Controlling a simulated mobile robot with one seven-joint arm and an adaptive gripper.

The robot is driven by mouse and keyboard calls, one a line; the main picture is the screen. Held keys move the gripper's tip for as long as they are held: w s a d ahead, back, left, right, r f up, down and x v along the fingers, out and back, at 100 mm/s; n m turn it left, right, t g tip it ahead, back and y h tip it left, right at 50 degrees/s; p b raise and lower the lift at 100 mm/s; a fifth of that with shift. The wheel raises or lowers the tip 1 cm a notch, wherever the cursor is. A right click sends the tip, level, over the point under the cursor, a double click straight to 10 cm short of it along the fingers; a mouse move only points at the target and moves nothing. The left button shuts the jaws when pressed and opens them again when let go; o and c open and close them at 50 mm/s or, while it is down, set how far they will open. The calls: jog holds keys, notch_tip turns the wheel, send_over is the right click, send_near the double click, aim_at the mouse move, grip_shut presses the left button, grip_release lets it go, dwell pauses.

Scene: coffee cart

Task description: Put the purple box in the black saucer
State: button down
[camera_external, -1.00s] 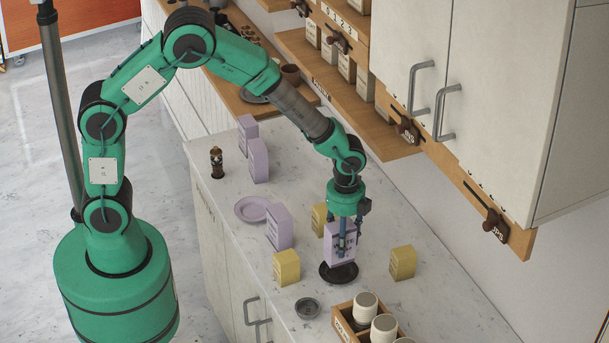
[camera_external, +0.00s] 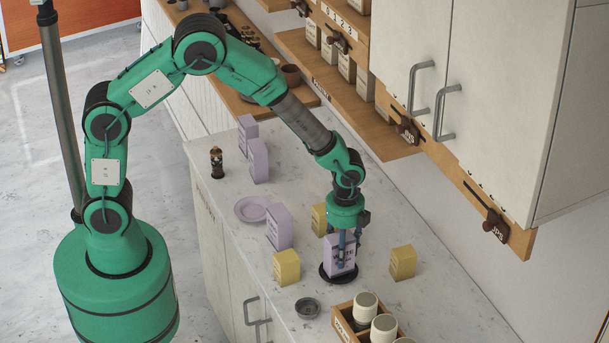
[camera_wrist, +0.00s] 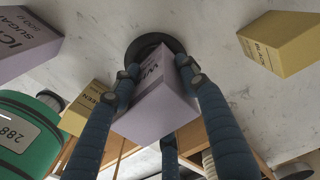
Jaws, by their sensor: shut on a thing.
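A purple box (camera_external: 341,256) is upright between the fingers of my gripper (camera_external: 341,243), which is shut on it. The black saucer (camera_external: 326,274) lies on the counter directly under the box. In the wrist view the box (camera_wrist: 158,108) is between the blue fingers (camera_wrist: 158,78), with its far end over the black saucer (camera_wrist: 140,45). The box's lower end looks at or just above the saucer; I cannot tell if it touches. Other purple boxes (camera_external: 279,228) stand to the left and farther back.
Yellow boxes (camera_external: 287,268) (camera_external: 402,263) stand close on both sides of the saucer, another (camera_external: 319,220) behind. A lilac plate (camera_external: 251,209), a small grey dish (camera_external: 307,308) and a wooden crate (camera_external: 345,329) with cups are nearby. Wall cabinets (camera_external: 480,90) hang at the right.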

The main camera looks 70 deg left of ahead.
jog(key=shift+f, duration=0.15)
jog(key=c, duration=0.9)
grip_release()
jog(key=shift+c, duration=0.2)
notch_tip(320, 180, up, 12)
jog(key=shift+r+p, duration=0.2)
jog(key=shift+p, duration=0.2)
jog(key=shift+a+r, duration=0.1)
